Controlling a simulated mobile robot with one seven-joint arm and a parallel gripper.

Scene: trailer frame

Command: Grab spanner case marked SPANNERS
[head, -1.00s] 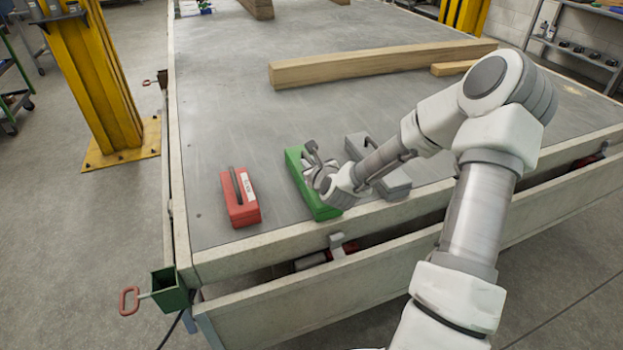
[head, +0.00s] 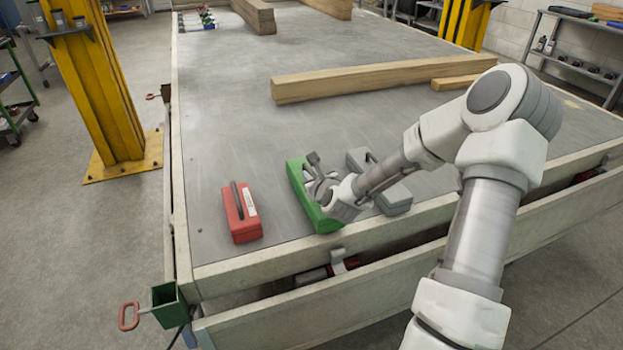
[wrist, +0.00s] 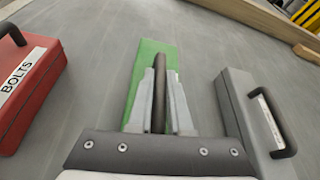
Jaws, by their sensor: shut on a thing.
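A green case (head: 297,178) lies on the trailer deck between a red case and a grey one. My gripper (head: 318,174) is over it, shut on its dark handle. In the wrist view the two fingers (wrist: 163,85) stand on either side of the handle (wrist: 159,62), with the green top (wrist: 148,48) below. No label shows on the green case; my gripper covers part of it. The red case (head: 240,222) at the left has a white label reading BOLTS in the wrist view (wrist: 22,72). The grey case (head: 397,200) at the right has a label too oblique to read.
The trailer deck (head: 225,115) is clear behind the cases up to a long timber beam (head: 370,78). The pale trailer edge (head: 245,267) runs close in front of the cases. A yellow post (head: 95,85) stands on the floor at the left.

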